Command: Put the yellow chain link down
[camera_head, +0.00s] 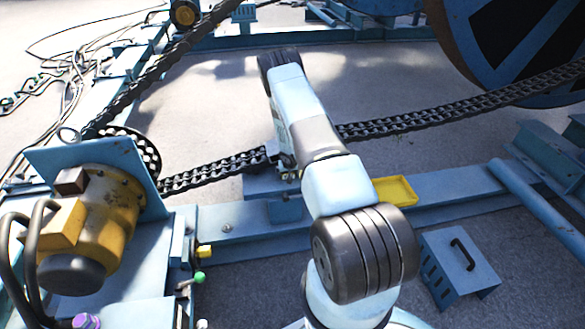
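I cannot make out a yellow chain link; if it is at my gripper, my own arm hides it. My arm reaches from the bottom centre over the dark chain (218,170). My gripper (287,173) is mostly hidden behind the forearm, low beside the chain and above the blue beam. I cannot see its fingers clearly or whether they hold anything. The chain runs from the sprocket (143,150) at left to my gripper. It shows again right of my arm and rises toward the big blue reel (500,60). The stretch between is hidden.
A shallow yellow tray (396,190) sits on the blue beam (450,190), right of my forearm. A yellow motor (105,215) stands at left. A blue box with a black handle (458,266) is at lower right. Cables (70,80) lie at upper left. Grey floor is open behind the chain.

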